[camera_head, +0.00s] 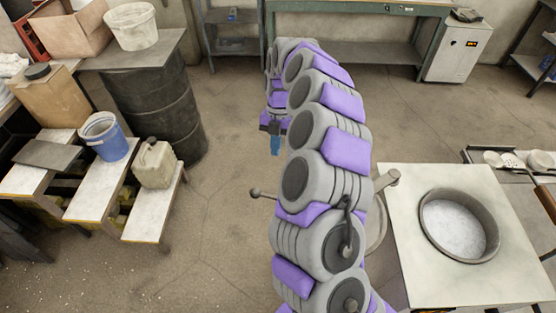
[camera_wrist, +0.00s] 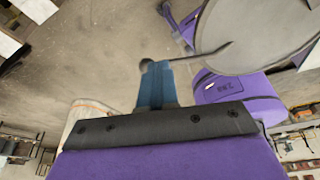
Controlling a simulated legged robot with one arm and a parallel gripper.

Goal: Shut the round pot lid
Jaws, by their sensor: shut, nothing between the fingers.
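The round pot (camera_head: 458,226) is open at the right, set in a pale square top, with a whitish surface inside. Its round grey lid (camera_wrist: 262,30) stands swung away from the pot; only a curved edge (camera_head: 381,222) shows beside my arm in the head view. A rod with a ball-ended knob (camera_head: 255,193) sticks out left of my arm; it also shows in the wrist view (camera_wrist: 200,54), across the lid. My gripper (camera_head: 275,146) is shut and empty, beyond the rod. Its blue fingers (camera_wrist: 157,68) overlap the rod in the wrist view; I cannot tell whether they touch.
A blue bucket (camera_head: 107,136) and a beige canister (camera_head: 154,164) stand on stepped shelves at the left, near a dark drum (camera_head: 155,95). Ladles (camera_head: 512,160) lie on a rack at the right. The floor left of my arm is clear.

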